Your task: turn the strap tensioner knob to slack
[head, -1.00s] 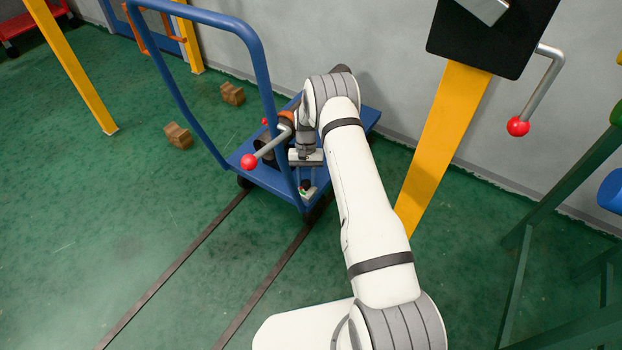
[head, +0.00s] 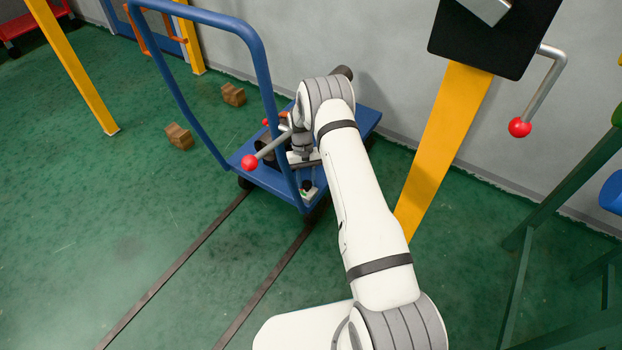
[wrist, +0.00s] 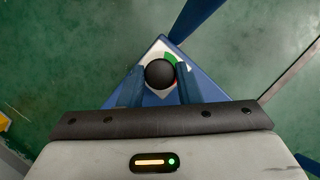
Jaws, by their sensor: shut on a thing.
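The tensioner knob (wrist: 160,74) is a round black knob on a pale plate (wrist: 155,96) with a green arc at its upper right and a little red at its right. In the head view the knob (head: 306,186) is small, near the front corner of the blue cart. My gripper (wrist: 160,80) has its two blue fingers on either side of the knob, shut on it. In the head view my gripper (head: 303,160) is partly hidden by the cart's handle post. No pointer mark on the knob is clear, and the strap cannot be made out.
The blue cart (head: 264,181) has a tall tube handle (head: 262,70) close to my arm. A red-balled lever (head: 249,162) juts out left of the gripper. A yellow post (head: 440,150) stands to the right. Two brown blocks (head: 179,136) lie on the open green floor.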

